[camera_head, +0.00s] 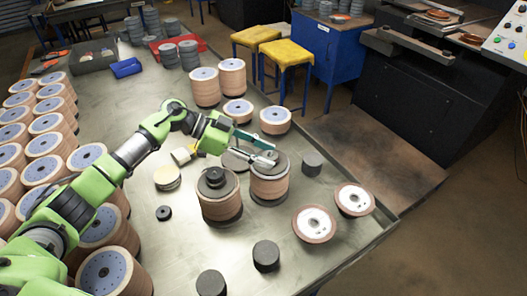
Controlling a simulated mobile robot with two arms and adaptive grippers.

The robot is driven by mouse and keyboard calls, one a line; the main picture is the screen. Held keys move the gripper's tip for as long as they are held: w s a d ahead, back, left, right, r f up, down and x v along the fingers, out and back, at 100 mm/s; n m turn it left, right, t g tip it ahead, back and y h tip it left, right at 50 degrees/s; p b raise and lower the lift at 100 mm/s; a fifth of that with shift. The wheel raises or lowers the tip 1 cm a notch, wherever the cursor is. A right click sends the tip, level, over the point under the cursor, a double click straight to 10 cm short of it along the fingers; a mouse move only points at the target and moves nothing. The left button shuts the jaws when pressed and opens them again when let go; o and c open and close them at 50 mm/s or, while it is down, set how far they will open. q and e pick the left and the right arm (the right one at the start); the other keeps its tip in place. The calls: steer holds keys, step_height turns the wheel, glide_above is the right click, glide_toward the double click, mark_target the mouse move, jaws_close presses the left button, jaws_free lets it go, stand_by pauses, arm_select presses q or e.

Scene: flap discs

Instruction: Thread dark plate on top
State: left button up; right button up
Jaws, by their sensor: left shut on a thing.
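My left gripper (273,153) reaches in from the left and is shut at the far edge of a dark plate (281,166). This plate lies at the top of a tan flap disc stack (268,187) in the middle of the table; I cannot tell whether it rests fully on it. Its far side is partly hidden by the fingers. A second tan stack (219,207) stands to the left, with a dark plate and a small dark knob (214,176) on top. Another dark disc (236,159) lies behind, partly hidden. My right gripper is not in view.
Two white-centred discs (315,224) lie at the right table edge. Dark cylinders (266,255) and a small black ring (164,213) stand around the stacks. Rows of tan stacks (46,144) fill the left side. More stacks (205,88) stand behind. The front table (325,262) has bare room.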

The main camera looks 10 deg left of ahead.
arm_select(q)
steer(key=shift+r, duration=0.1)
steer(key=o, duration=1.5)
steer(key=shift+o, duration=0.3)
steer(key=v, duration=1.2)
